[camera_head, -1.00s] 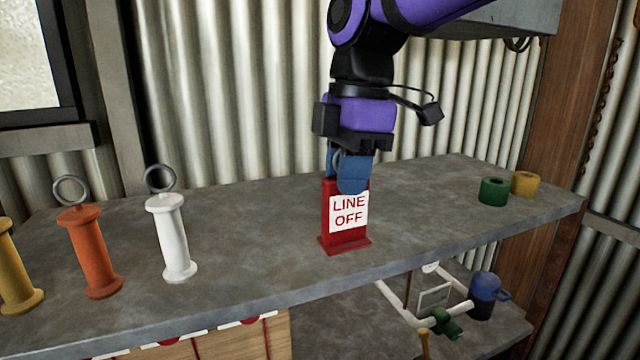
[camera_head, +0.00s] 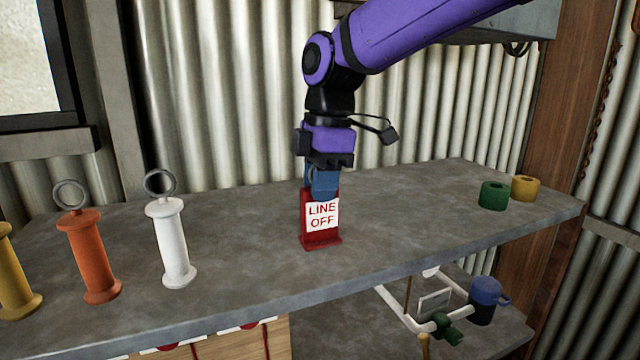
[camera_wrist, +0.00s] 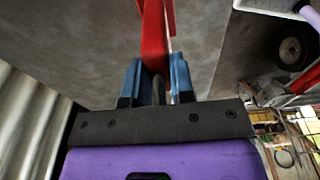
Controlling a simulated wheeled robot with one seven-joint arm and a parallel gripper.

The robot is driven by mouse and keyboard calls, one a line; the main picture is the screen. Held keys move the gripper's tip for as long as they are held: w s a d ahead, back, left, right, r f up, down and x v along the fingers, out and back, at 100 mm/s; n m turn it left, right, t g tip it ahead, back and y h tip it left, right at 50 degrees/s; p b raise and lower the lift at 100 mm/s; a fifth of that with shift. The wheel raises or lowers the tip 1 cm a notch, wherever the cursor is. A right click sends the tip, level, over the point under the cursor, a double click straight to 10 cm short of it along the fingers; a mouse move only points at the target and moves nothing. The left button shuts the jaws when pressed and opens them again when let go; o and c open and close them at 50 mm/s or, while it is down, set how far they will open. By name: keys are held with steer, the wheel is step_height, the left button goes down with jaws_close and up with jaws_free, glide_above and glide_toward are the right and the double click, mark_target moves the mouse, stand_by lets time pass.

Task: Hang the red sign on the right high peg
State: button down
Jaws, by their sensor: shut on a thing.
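The red sign (camera_head: 321,240) has a white "LINE OFF" label and a wider red foot. It is upright over the grey worktop (camera_head: 400,215); I cannot tell whether its foot touches the top. My gripper (camera_head: 322,182) points down and its blue fingers are shut on the upper end of the sign. I cannot make out the right high peg in either view.
White (camera_head: 172,245), orange (camera_head: 93,258) and yellow (camera_head: 14,275) ringed spools stand at the left. Green (camera_head: 493,197) and yellow (camera_head: 525,188) rings lie at the right. Below are a white pipe frame (camera_head: 395,303) and a blue mug (camera_head: 484,300). A corrugated wall (camera_head: 230,100) stands behind.

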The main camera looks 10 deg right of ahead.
steer(key=shift+f, duration=0.25)
steer(key=c, duration=1)
jaws_free()
steer(key=r, duration=0.7)
steer(key=d+r, duration=0.1)
steer(key=r, duration=0.2)
steer(key=shift+w+r, duration=0.3)
steer(key=shift+r, duration=0.1)
